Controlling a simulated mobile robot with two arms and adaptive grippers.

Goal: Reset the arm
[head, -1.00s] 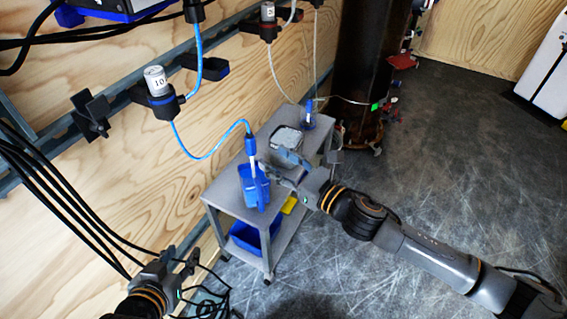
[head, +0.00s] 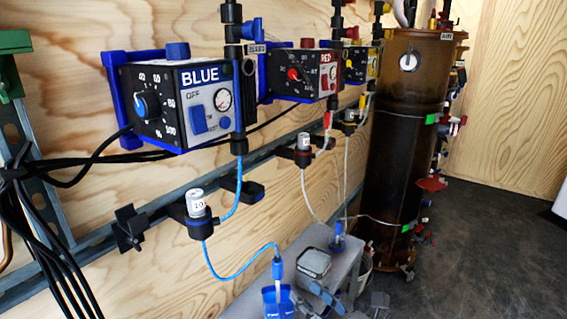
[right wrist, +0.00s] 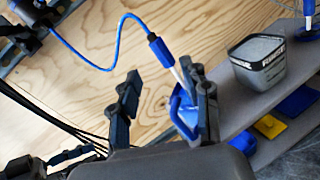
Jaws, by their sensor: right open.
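My right gripper (head: 322,294) shows at the bottom edge of the head view, by the small grey cart, with its arm mostly cut off. A blue-topped probe (right wrist: 158,50) on a blue hose stands in the cup. The cup also shows in the head view (head: 278,303). A dark shape at the lower left of the right wrist view looks like my left gripper (right wrist: 72,154); its jaws are unclear.
The grey cart (head: 342,262) bears a grey tub (head: 314,263) and a blue holder (head: 337,243). BLUE (head: 180,98) and RED (head: 304,74) control boxes hang on the wooden wall. A brown cylinder (head: 400,140) stands behind the cart. Open floor (head: 480,255) lies right.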

